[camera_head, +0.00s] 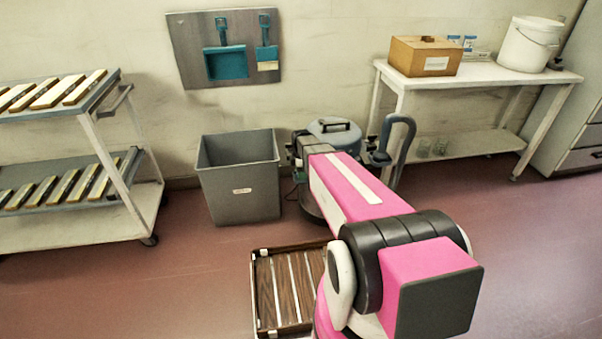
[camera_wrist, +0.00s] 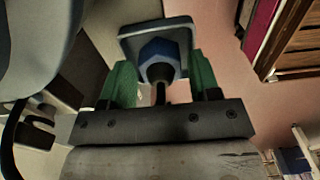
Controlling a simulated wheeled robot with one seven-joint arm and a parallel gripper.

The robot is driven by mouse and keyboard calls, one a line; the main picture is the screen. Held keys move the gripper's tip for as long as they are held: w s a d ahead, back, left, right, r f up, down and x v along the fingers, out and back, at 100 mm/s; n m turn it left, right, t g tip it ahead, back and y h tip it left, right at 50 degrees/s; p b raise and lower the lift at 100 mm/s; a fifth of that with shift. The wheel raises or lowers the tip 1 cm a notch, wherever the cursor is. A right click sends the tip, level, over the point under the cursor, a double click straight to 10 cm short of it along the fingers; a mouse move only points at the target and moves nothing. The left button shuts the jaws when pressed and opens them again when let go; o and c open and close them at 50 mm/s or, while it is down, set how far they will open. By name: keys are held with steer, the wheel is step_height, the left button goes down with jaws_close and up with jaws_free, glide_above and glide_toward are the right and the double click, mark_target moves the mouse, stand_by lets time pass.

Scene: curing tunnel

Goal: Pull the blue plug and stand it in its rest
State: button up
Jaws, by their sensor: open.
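The blue plug (camera_wrist: 158,52) shows in the wrist view as a blue hexagonal body with a dark round end toward my gripper. It sits in front of a grey-blue square plate (camera_wrist: 178,27); I cannot tell whether the two are joined. My gripper (camera_wrist: 160,66) is open, with one green finger on each side of the plug. Whether the fingers touch it is not clear. In the head view my arm hides the plug and most of the gripper, beside a grey-blue machine (camera_head: 335,137) with a black handle. I cannot make out the rest in either view.
A grey bin (camera_head: 240,180) stands left of my arm. A dark slatted tray (camera_head: 262,290) lies low in front. A rack trolley (camera_head: 125,170) is at left, and a white table (camera_head: 480,76) with a box (camera_head: 425,57) and bucket (camera_head: 528,43) is at right. Floor at right is clear.

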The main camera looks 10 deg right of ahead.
step_height(320, 180, up, 10)
steer(key=s+m, duration=1.8)
steer(key=s, duration=0.3)
steer(key=shift+s+r, duration=0.15)
steer(key=shift+r, duration=0.05)
